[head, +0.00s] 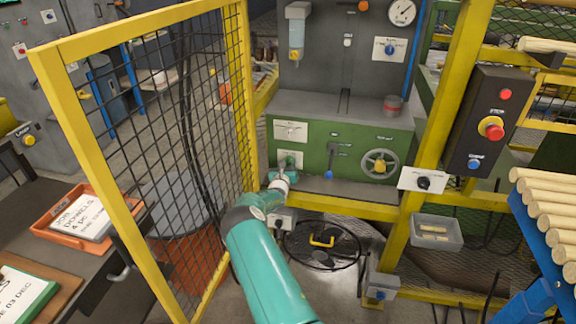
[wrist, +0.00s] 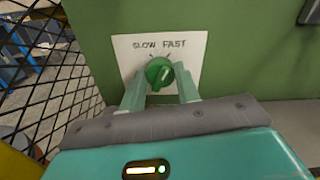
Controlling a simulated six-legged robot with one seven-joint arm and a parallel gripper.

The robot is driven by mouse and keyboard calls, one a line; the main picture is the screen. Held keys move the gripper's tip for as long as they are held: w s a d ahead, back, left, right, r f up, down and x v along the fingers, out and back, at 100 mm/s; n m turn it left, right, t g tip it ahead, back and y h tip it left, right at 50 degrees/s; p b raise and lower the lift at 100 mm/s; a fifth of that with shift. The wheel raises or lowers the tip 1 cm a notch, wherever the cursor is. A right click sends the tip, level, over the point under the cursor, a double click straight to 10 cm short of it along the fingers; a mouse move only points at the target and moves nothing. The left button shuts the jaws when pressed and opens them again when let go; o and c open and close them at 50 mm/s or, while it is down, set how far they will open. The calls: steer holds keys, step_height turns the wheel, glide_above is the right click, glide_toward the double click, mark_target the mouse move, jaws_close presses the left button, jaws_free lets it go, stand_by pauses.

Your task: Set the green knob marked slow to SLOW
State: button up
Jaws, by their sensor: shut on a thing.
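The green knob (wrist: 158,74) sits on a white plate (wrist: 190,52) marked SLOW on the left and FAST on the right. Its pale pointer line tilts up and to the right, toward the FAST side. My gripper (wrist: 161,78) has one finger on each side of the knob and is shut on it. In the head view my gripper (head: 283,174) reaches the lower left of the green machine front, at the plate (head: 291,156); the knob is mostly hidden there.
A yellow-framed mesh guard (head: 190,100) stands close on the left of my arm. To the right are a blue-handled lever (head: 329,174), a handwheel (head: 379,163) and a black-knobbed white plate (head: 422,181). A red stop button (head: 491,128) is farther right.

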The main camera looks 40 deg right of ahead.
steer(key=shift+s+f, duration=0.1)
steer(key=shift+f, duration=0.1)
steer(key=n, duration=0.6)
steer(key=shift+f+n, duration=0.1)
steer(key=shift+n, duration=0.3)
steer(key=n, duration=0.4)
steer(key=shift+d+n, duration=0.15)
steer(key=shift+n, duration=0.15)
steer(key=shift+s, duration=0.1)
steer(key=o, duration=1)
